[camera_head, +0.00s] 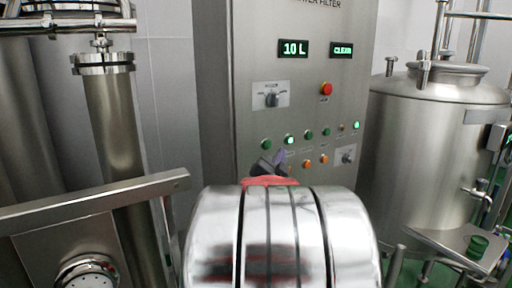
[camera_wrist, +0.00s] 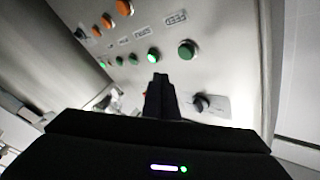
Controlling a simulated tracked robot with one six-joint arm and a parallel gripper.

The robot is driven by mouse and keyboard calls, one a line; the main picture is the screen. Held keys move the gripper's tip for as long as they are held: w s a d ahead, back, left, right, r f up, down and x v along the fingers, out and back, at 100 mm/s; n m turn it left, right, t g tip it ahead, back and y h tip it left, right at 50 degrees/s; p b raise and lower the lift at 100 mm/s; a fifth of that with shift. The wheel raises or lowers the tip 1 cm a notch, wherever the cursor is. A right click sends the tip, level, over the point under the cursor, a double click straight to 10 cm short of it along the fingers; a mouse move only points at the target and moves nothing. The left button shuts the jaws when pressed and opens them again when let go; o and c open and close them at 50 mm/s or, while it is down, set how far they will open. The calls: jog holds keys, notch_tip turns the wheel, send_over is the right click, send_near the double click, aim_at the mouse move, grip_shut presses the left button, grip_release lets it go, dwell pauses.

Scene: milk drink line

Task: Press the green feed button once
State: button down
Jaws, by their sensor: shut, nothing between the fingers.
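The grey control panel (camera_head: 225,110) stands ahead with a row of green buttons. The leftmost green button (camera_head: 266,144) also shows in the wrist view (camera_wrist: 187,50), unlit, beside an inverted label reading FEED (camera_wrist: 175,17). A lit green button (camera_head: 289,140) sits just right of it; in the wrist view this lit button (camera_wrist: 153,55) is left of the feed button. My gripper (camera_wrist: 160,78) is shut and empty, its tips near these two buttons in the picture. In the head view my gripper (camera_head: 268,165) is partly hidden by my arm. Contact with the panel cannot be told.
Orange buttons (camera_head: 308,163) lie below the green row. A red button (camera_head: 326,88), a rotary switch (camera_head: 271,96) and displays reading 10 L (camera_head: 293,49) and CLEAN (camera_head: 342,50) are above. A steel tank (camera_head: 425,130) stands right, a steel bar (camera_head: 100,200) left.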

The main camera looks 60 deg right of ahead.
jog(key=shift+w+d, duration=0.35)
jog(key=shift+w, duration=0.3)
jog(key=shift+w+d, duration=0.3)
jog(key=shift+w, duration=0.35)
jog(key=shift+w+d, duration=0.35)
jog(key=shift+w, duration=0.3)
jog(key=shift+w+d, duration=0.35)
jog(key=shift+w, duration=0.3)
dwell(1.6)
jog(key=shift+s, duration=0.15)
jog(key=shift+s+a, duration=0.4)
jog(key=shift+s, duration=0.2)
jog(key=shift+s, duration=0.1)
jog(key=s, duration=0.1)
jog(key=s+a, duration=0.1)
jog(key=s, duration=0.1)
jog(key=s+a, duration=0.1)
jog(key=shift+s+a, duration=0.1)
jog(key=shift+s, duration=0.05)
dwell(0.7)
jog(key=shift+s, duration=0.15)
dwell(0.7)
